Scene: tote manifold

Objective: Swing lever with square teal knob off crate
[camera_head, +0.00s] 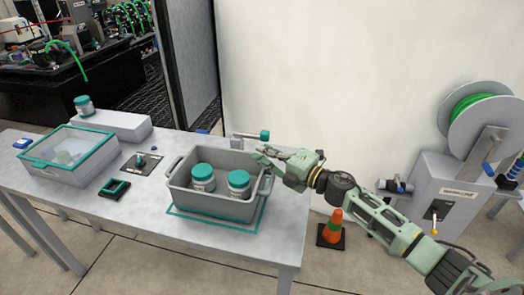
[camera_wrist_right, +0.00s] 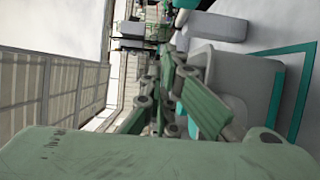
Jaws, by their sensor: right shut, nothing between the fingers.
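The grey crate (camera_head: 215,205) stands on the table inside a teal outline and holds two jars with teal lids (camera_head: 203,171). The lever (camera_head: 246,136) is a grey bar behind the crate's back rim, with a square teal knob (camera_head: 265,135) at its right end. My right gripper (camera_head: 262,153) is shut and empty, just in front of and below the knob, over the crate's back right corner. Whether it touches the knob I cannot tell. In the right wrist view the gripper fingers (camera_wrist_right: 175,95) point toward the crate's wall (camera_wrist_right: 240,85). My left gripper is not in view.
A lidded clear box with a teal rim (camera_head: 70,147) stands at the table's left. An orange cone (camera_head: 334,228) stands right of the table.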

